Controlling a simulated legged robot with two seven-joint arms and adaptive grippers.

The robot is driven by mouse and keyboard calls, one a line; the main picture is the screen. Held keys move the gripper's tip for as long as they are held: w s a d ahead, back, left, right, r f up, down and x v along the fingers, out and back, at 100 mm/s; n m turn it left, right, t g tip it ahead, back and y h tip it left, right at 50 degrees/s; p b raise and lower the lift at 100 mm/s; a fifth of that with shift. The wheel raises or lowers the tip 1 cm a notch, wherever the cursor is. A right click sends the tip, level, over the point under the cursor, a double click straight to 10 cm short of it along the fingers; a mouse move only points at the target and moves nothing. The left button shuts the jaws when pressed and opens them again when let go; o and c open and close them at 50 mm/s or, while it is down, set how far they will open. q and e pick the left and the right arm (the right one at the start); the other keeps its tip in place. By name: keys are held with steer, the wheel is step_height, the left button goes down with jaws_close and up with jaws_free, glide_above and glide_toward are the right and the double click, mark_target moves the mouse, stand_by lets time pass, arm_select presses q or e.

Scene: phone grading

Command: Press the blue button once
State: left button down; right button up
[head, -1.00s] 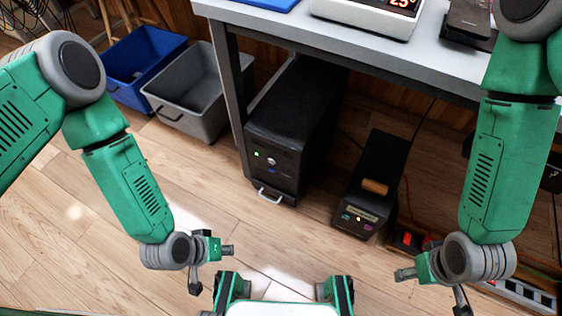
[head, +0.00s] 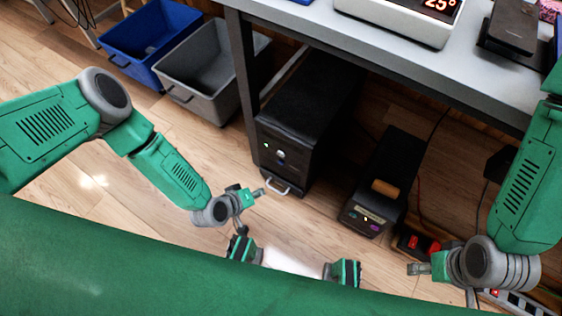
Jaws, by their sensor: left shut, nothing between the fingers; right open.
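A black computer tower (head: 305,100) stands on the floor under the table. Its front has a small green light, a round silver button (head: 281,154) and a small dark-blue spot (head: 282,167) below it, too small to make out clearly. My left gripper (head: 258,192) is shut and empty, just left of and below the metal handle (head: 277,185) at the tower's base. Any gap between them is hard to judge. My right gripper (head: 418,269) is open and empty, at the lower right, below the label printer.
A black label printer (head: 395,165) with small coloured buttons stands right of the tower. The grey table (head: 420,75) overhangs both. Blue (head: 150,40) and grey (head: 200,85) bins stand left.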

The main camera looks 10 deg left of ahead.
arm_select(q)
steer(key=w+d+b, duration=0.1)
steer(key=w+d, duration=0.2)
steer(key=w, duration=0.5)
steer(key=shift+w, duration=0.15)
stand_by(1.4)
steer(key=shift+w+d+r, duration=0.1)
steer(key=shift+w, duration=0.2)
steer(key=shift+w+d, duration=0.2)
steer(key=shift+w, duration=0.25)
stand_by(0.8)
steer(key=shift+s+a, duration=0.35)
steer(key=shift+s, duration=0.45)
steer(key=shift+s, duration=0.1)
steer(key=shift+s+a+p, duration=0.25)
steer(key=shift+s+a, duration=0.05)
steer(key=shift+s, duration=0.45)
steer(key=shift+s+a+p, duration=0.25)
steer(key=shift+s+p, duration=0.05)
steer(key=shift+s, duration=0.45)
steer(key=shift+s+a+p, duration=0.25)
steer(key=shift+s+a, duration=0.05)
steer(key=shift+s, duration=0.45)
